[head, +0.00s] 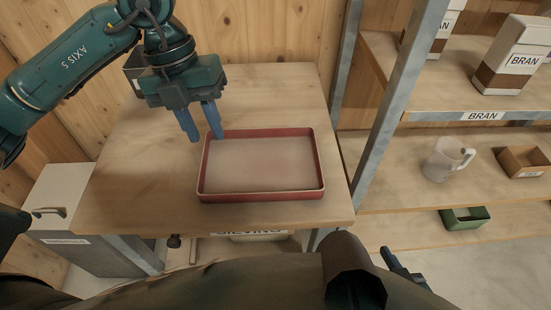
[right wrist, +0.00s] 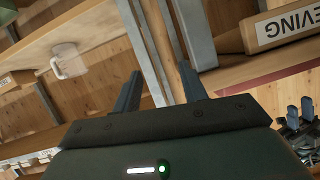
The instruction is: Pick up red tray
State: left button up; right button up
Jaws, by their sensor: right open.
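The red tray (head: 262,196) lies flat on the wooden table (head: 140,200) in the head view. It has a low red rim and a pale, empty inside. My left gripper (head: 203,138) is at the tray's back left corner, fingers pointing down and apart, with nothing between them. One fingertip overlaps the back rim in the picture; I cannot tell whether it touches. My right gripper (right wrist: 160,72) is open and empty in the right wrist view, away from the tray.
A metal-post shelf (head: 460,195) stands right of the table, with BRAN packs (head: 512,58), a clear jug (head: 446,160), a brown bin (head: 522,162) and a green bin (head: 464,218). A grey cabinet (head: 60,205) stands left. The table's front left is clear.

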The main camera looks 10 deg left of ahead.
pick_arm(q)
jog(key=n+t+y, duration=0.1)
jog(key=y, duration=0.1)
send_near(202, 159)
notch_tip(202, 159, down, 9)
jog(key=shift+s+d+f+b, duration=0.1)
jog(key=shift+f+b, duration=0.1)
jog(key=shift+b, duration=0.75)
grip_shut()
jog(key=shift+r, duration=0.1)
